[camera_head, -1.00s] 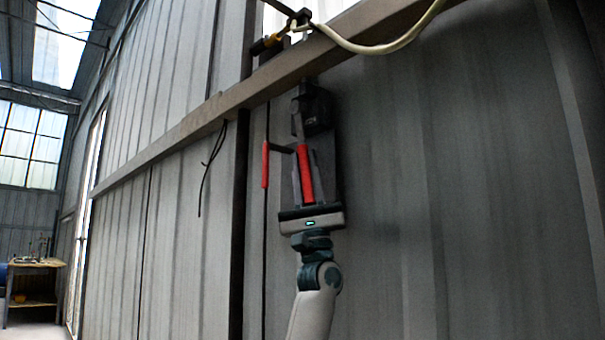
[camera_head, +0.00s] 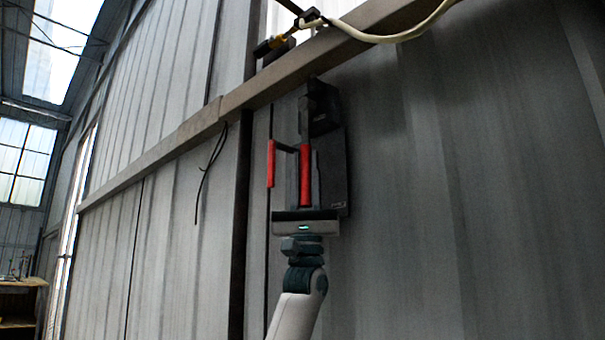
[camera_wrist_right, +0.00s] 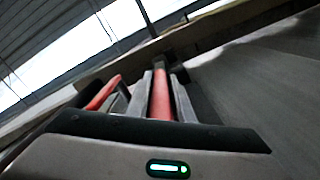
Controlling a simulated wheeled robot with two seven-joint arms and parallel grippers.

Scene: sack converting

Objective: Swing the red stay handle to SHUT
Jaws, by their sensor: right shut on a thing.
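The red stay handle (camera_head: 305,176) hangs nearly upright below a dark bracket on the corrugated wall. My right gripper (camera_head: 305,182) comes up from below and is shut on it, with a finger on each side. In the right wrist view the red handle (camera_wrist_right: 161,97) runs between the two grey fingers of my right gripper (camera_wrist_right: 160,92). A second red bar (camera_head: 271,163) stands just left, joined to a short dark arm; it also shows in the right wrist view (camera_wrist_right: 103,93). No SHUT mark is legible. My left gripper is out of view.
A dark box (camera_head: 323,108) and plate are behind the handle. A slanted beam (camera_head: 200,122) crosses the wall above, with a pale cable (camera_head: 390,36) over it. Black wires (camera_head: 208,172) hang at left. A bench (camera_head: 20,285) is far left. The wall at right is clear.

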